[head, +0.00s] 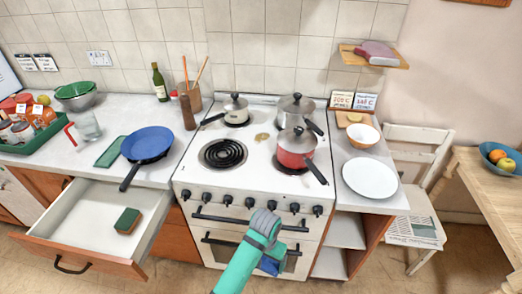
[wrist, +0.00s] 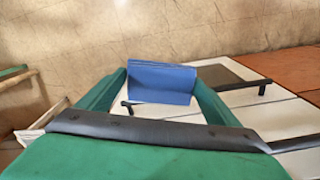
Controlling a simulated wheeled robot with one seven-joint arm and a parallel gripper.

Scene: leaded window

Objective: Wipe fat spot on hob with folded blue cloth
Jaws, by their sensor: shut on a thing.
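My gripper (wrist: 161,88) is shut on the folded blue cloth (wrist: 162,82), which sits between its two green fingers in the wrist view. In the head view the blue cloth (head: 270,265) shows partly behind my arm, low in front of the oven door. The white hob (head: 262,152) is above and behind it. A tan fat spot (head: 262,137) lies on the hob top, between the front left coil and the pots. The cloth is well apart from the spot.
A red pot (head: 296,148) stands front right on the hob, its handle jutting forward. Two steel pots (head: 297,110) stand at the back. A blue pan (head: 147,144) is on the left counter. An open drawer (head: 85,225) holding a green-brown sponge (head: 127,221) juts out at left.

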